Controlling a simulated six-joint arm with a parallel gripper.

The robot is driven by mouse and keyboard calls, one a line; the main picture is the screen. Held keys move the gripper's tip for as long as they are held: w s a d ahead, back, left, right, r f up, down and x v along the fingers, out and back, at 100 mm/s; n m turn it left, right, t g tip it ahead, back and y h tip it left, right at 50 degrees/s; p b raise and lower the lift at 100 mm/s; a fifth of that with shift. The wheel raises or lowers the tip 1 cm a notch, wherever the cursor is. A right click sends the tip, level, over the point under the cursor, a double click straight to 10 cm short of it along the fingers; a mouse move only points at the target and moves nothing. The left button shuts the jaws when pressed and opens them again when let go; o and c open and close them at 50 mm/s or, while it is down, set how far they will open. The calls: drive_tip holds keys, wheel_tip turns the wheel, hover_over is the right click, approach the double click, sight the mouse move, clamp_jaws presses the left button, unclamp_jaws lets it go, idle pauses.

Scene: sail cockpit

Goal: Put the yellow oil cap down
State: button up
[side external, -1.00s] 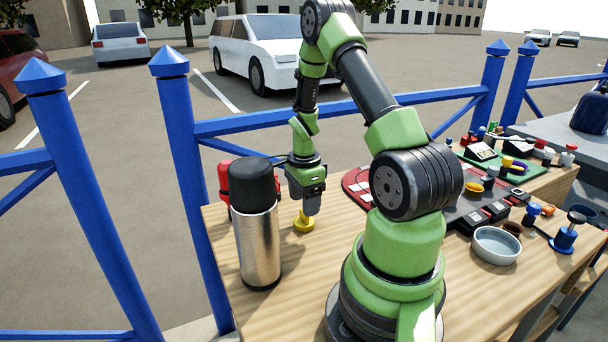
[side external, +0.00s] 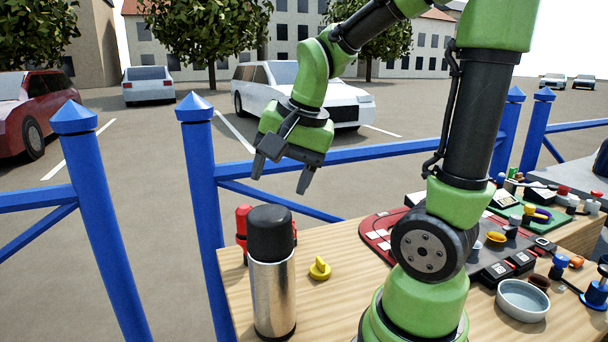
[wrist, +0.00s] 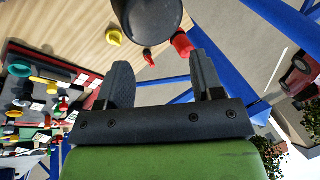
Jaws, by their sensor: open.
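The yellow oil cap (side external: 320,269) rests on the wooden table, just right of a steel flask with a black lid. It stands apart from the flask. In the wrist view the cap (wrist: 114,37) shows on the table at the top, beyond my fingers. My gripper (side external: 281,181) is raised well above the table, up and to the left of the cap, with its fingers spread and nothing between them. In the wrist view both fingers of my gripper (wrist: 163,85) show apart and empty.
The steel flask (side external: 273,295) stands near the table's left edge, with a red object (side external: 243,227) behind it. A red board (side external: 375,232), a grey bowl (side external: 523,300) and many small parts fill the right side. Blue railings (side external: 205,200) run along the far side.

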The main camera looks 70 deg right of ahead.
drive_tip(key=s+a+r+n+t+y, duration=0.2)
drive_tip(key=s+a+r+n+t, duration=0.1)
drive_tip(key=s+a+n, duration=0.4)
drive_tip(key=shift+a+r+n, duration=0.45)
drive_tip(key=shift+a+n, duration=0.6)
drive_tip(key=shift+n, duration=0.55)
